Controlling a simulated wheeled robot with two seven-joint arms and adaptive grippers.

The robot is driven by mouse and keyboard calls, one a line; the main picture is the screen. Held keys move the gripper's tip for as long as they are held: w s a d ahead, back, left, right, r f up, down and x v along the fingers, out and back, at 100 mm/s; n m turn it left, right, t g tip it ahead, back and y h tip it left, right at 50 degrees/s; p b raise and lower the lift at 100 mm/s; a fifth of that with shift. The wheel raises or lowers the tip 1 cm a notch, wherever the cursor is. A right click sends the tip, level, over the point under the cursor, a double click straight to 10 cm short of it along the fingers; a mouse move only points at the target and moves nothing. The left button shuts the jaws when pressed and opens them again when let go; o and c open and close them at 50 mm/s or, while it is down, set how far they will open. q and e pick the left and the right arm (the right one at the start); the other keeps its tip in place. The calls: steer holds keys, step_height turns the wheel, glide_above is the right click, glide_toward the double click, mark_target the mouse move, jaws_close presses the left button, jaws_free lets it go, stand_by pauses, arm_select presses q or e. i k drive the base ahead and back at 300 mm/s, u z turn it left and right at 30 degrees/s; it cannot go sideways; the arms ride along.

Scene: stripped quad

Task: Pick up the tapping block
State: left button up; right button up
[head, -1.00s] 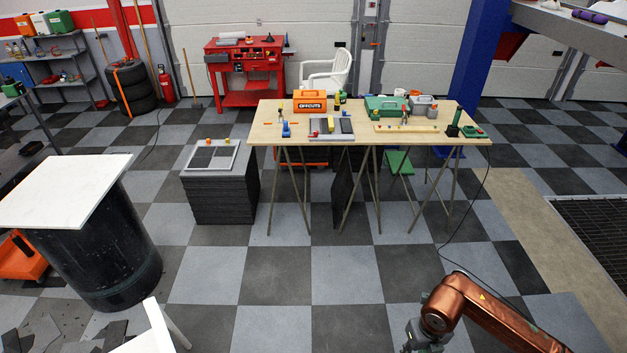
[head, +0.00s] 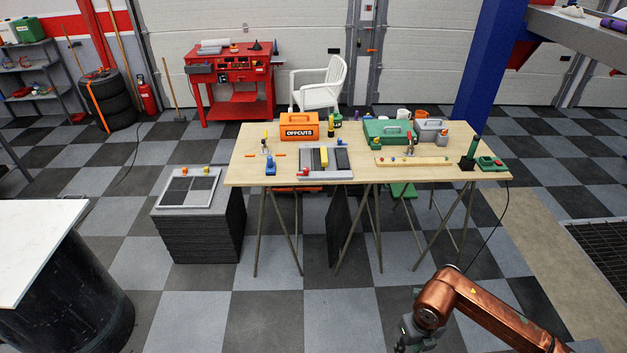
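No object is clearly marked as the tapping block. A yellow block (head: 323,157) lies on a grey board (head: 312,175) between dark strips, on the front middle of the wooden table (head: 400,175). A small blue object (head: 270,166) stands left of the board; either could be the block, and I cannot tell which. My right gripper (head: 408,345) is at the bottom edge, well in front of the table and mostly cut off, so its fingers are not clear. My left gripper is not in view.
An orange OFFCUTS box (head: 299,126), a green case (head: 388,132) and a grey case (head: 429,131) stand at the table's back. A stack of dark tiles (head: 200,230) is left of the table. A white-topped drum (head: 35,240) is near left. The floor before the table is clear.

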mark_target(270, 167)
steer(key=i, duration=3.3)
steer(key=u, duration=2.4)
